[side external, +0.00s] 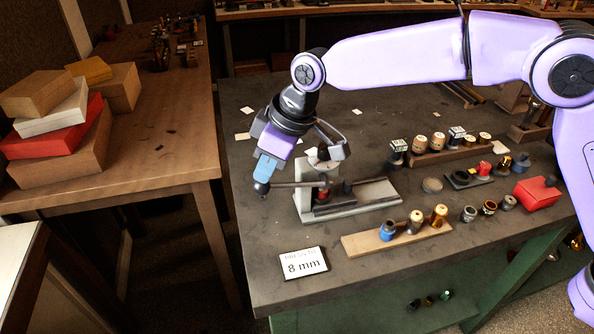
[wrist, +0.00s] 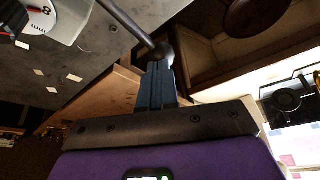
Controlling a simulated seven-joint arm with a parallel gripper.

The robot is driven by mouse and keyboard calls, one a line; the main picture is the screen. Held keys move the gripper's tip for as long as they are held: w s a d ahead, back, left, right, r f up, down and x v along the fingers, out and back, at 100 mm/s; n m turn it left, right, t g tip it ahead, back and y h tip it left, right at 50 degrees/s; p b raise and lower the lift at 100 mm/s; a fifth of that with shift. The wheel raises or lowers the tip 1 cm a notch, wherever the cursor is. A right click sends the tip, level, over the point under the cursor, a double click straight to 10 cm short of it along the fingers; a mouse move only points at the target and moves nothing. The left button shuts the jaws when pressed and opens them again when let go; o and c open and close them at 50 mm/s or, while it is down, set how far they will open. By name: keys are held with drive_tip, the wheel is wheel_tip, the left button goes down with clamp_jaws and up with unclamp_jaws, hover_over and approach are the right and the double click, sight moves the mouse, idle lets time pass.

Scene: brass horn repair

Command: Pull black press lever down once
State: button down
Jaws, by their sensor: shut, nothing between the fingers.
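The press (side external: 318,168) stands on the grey bench with a light base and column. Its lever (side external: 298,184) is a dark bar reaching left to a round black knob (side external: 261,188). My gripper (side external: 264,180) is shut and points down, its fingertips right at the knob; I cannot tell whether they touch it. In the wrist view the shut blue-grey fingers (wrist: 158,75) end beside the knob (wrist: 164,50), with the lever bar (wrist: 127,22) running up left to the press (wrist: 55,20). The lever looks about level.
A card reading 8 mm (side external: 303,263) lies near the bench front. A wooden rack (side external: 375,243) with several small cylinders stands right of it, and a red block (side external: 537,193) lies further right. Stacked boxes (side external: 60,125) sit on the left table. A gap separates the tables.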

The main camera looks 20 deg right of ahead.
sight(268, 183)
drive_tip(key=shift+a+f, duration=0.2)
drive_tip(key=shift+f, duration=1.2)
idle(0.9)
drive_tip(key=shift+d+f, duration=0.1)
drive_tip(key=shift+f, duration=0.8)
idle(0.9)
drive_tip(key=shift+r, duration=0.15)
drive_tip(key=shift+r, duration=4.65)
drive_tip(key=shift+s+d, duration=0.15)
drive_tip(key=shift+s, duration=0.05)
drive_tip(key=s+d+f+h, duration=0.1)
drive_tip(key=s+d+f, duration=0.1)
drive_tip(key=s+d, duration=0.8)
drive_tip(key=s+d+f+g+h, duration=0.1)
drive_tip(key=s+d+f, duration=0.1)
drive_tip(key=s+d, duration=0.8)
drive_tip(key=s+d+f+g+h, duration=0.1)
drive_tip(key=s+d, duration=0.9)
drive_tip(key=d, duration=1.1)
drive_tip(key=shift+f+n+h, duration=0.3)
drive_tip(key=shift+f, duration=0.55)
